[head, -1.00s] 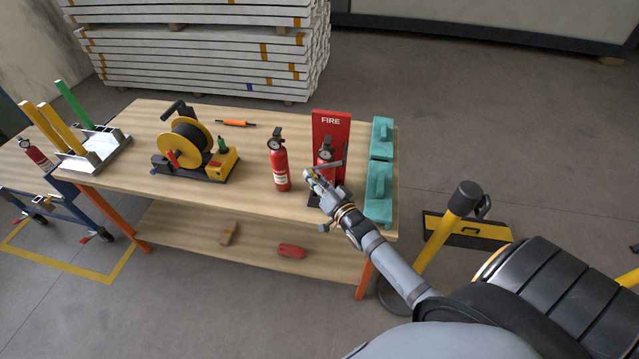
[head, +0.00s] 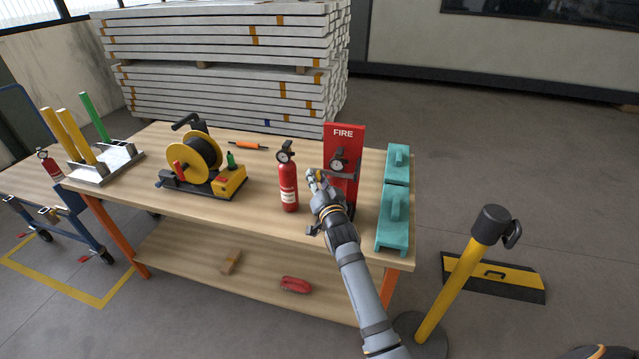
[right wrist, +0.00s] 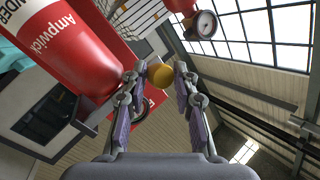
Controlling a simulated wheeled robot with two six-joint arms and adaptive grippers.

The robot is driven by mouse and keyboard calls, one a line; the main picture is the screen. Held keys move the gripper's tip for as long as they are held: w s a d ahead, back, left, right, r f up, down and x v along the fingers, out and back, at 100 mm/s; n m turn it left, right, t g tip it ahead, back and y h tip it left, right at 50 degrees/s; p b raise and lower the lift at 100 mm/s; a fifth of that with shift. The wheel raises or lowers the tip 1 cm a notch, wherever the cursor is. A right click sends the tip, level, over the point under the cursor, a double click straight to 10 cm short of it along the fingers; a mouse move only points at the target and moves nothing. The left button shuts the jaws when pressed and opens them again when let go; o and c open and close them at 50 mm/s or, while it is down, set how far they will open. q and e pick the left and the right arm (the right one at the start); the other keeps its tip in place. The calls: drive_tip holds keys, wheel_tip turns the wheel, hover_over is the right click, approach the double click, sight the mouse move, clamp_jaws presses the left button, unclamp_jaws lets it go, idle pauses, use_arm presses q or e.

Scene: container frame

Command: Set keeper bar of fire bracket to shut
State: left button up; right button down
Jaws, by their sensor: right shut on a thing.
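The fire bracket (head: 345,133) is an upright red panel marked FIRE near the table's right end. A red extinguisher with a round gauge (head: 337,164) stands in it, its body mostly hidden by my arm. The keeper bar (head: 345,176) shows as a thin grey strip across the extinguisher's front, its left end at my gripper. My right gripper (head: 316,180) is at the bracket's left front. In the right wrist view its fingers (right wrist: 156,73) close around a yellow knob (right wrist: 161,76), beside a red cylinder. I cannot tell whether the bar is fully seated. My left gripper is out of view.
A loose red extinguisher (head: 288,185) stands just left of my right gripper. Teal blocks (head: 396,205) lie right of the bracket. A yellow cable reel (head: 188,160) and a rack of bars (head: 105,163) are further left. A yellow post (head: 455,285) stands right of the table.

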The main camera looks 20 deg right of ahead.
drive_tip(key=shift+w+r, duration=0.1)
drive_tip(key=shift+r, duration=0.4)
drive_tip(key=c, duration=1.2)
unclamp_jaws()
drive_tip(key=shift+a, duration=0.1)
drive_tip(key=shift+o, duration=0.5)
drive_tip(key=shift+w+f, duration=0.15)
drive_tip(key=shift+w, duration=0.1)
drive_tip(key=shift+w+f, duration=0.1)
drive_tip(key=shift+f, duration=0.05)
drive_tip(key=shift+s+f, duration=0.15)
drive_tip(key=shift+s, duration=0.3)
drive_tip(key=s, duration=0.6)
drive_tip(key=shift+s+a, duration=0.25)
drive_tip(key=shift+s, duration=0.1)
